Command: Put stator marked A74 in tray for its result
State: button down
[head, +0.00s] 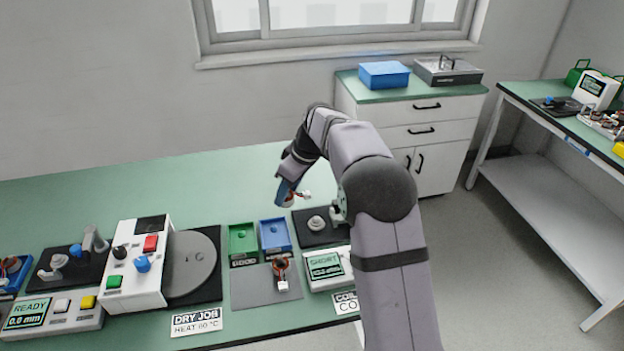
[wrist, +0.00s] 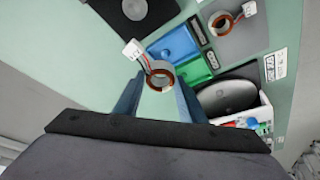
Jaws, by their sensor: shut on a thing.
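My gripper (head: 284,192) is shut on a stator (wrist: 159,75), a grey ring with copper windings, red leads and a white tag (wrist: 133,50). The tag's marking is too small to read. The held stator is in the air, above and behind the trays in the head view. A green tray (head: 231,246) has a label that seems to read GOOD. A blue tray (head: 275,249) stands to its right; its label is unclear. The tester's screen (head: 325,266) reads SHORT. A second stator (head: 281,272) lies on a grey mat (head: 253,288); its tag is unreadable.
A black plate with a grey spindle (head: 318,223) is right of the blue tray. A white control box (head: 135,265) and a grey round plate (head: 193,262) stand to the left. The green bench top (head: 150,190) is clear behind the trays.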

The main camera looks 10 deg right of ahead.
jog(key=s+a+f+n+p, duration=0.1)
jog(key=s+a+f+p, duration=0.15)
jog(key=a, duration=0.25)
jog(key=s+a+f+n+p, duration=0.1)
jog(key=a+f+p, duration=0.15)
jog(key=a, duration=0.25)
jog(key=w+d+m+h, duration=0.5)
jog(key=m, duration=1.3)
jog(key=shift+w+d+r, duration=0.2)
jog(key=shift+r, duration=0.2)
jog(key=shift+f, duration=0.1)
jog(key=shift+f+b, duration=1.6)
jog(key=shift+f, duration=0.7)
jog(key=shift+f+b, duration=0.3)
